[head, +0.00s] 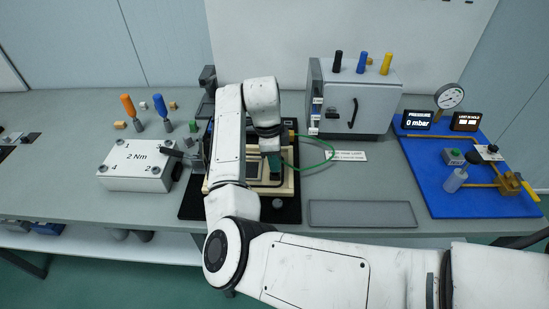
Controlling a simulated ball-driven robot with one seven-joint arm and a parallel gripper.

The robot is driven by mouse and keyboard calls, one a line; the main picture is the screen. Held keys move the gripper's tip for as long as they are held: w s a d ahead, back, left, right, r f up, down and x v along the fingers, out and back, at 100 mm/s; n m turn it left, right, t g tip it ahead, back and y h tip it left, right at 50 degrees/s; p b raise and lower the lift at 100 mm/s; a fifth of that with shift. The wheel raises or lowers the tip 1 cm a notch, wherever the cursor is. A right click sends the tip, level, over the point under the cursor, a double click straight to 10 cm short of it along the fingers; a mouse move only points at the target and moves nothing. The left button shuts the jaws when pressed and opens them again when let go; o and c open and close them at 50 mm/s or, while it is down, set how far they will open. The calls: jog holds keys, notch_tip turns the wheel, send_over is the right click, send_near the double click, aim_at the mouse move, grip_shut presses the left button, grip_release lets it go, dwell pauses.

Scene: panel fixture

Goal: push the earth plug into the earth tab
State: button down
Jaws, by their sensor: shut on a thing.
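My gripper (271,163) points down over the panel fixture in the middle of the table. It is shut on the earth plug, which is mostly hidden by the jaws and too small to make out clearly. A green earth lead (331,147) loops out to the right from the fixture and curves back to the gripper. The fixture's pale frame (284,188) sits on a black base (288,213). I cannot make out the earth tab; my arm and gripper cover much of the fixture. Whether plug and tab touch cannot be told.
Left stands a white torque box (135,176) with orange and blue screwdrivers (130,107) behind it. Right of the fixture are a grey cabinet (363,100), an empty grey tray (362,214) and a blue pressure board (460,190). The table between fixture and tray is narrow.

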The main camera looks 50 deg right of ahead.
jog(key=shift+f+b, duration=0.85)
jog(key=shift+f, duration=0.5)
dwell(0.3)
jog(key=c, duration=0.9)
grip_release()
jog(key=r, duration=0.7)
jog(key=w+a+r, duration=0.1)
jog(key=r, duration=0.2)
jog(key=shift+r+b, duration=0.35)
jog(key=shift+r, duration=0.05)
